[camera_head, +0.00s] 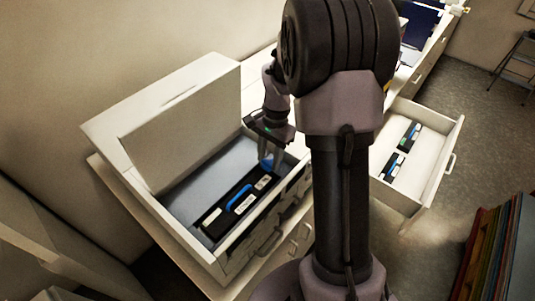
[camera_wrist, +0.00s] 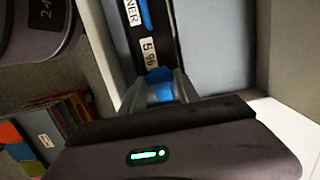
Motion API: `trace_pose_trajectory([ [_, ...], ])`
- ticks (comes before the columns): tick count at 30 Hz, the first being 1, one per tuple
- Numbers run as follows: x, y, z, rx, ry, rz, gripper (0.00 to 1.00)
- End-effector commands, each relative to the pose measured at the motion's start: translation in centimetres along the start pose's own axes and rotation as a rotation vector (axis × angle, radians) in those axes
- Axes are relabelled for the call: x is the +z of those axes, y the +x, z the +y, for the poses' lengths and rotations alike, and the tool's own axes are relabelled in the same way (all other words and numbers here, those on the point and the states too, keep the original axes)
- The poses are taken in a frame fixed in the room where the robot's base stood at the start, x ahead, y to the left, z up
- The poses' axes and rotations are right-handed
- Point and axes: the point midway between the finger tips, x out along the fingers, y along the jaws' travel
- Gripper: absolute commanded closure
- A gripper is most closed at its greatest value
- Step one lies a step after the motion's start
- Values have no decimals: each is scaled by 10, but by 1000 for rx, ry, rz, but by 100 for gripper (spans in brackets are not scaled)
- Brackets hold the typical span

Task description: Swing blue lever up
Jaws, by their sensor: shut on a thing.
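A white box-shaped machine (camera_head: 112,135) stands open on the counter with its lid raised. A black cartridge (camera_head: 214,226) with white labels and a blue handle (camera_head: 239,199) lies inside it. In the wrist view the cartridge (camera_wrist: 165,35) runs away from me, with a label reading "5%". My gripper (camera_head: 270,162) reaches into the right end of the machine. In the wrist view its fingers are closed on the blue lever (camera_wrist: 160,84) near the cartridge's end. The fingers partly hide the lever, and its full tilt cannot be told.
An open white drawer (camera_head: 437,160) at the right holds two black cartridges (camera_head: 392,167) with blue parts. Colourful upright boards (camera_head: 492,248) stand at the lower right. The raised lid (camera_head: 192,120) and the machine's walls close in around my gripper.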

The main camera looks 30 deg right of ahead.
Motion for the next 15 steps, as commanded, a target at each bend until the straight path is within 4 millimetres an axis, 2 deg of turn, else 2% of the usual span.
trace_pose_trajectory([
  [1,-2,-8,1,1,5,-37,100],
  [4,-7,-13,1,1,7,-129,100],
  [15,-29,-20,0,-1,3,-473,100],
])
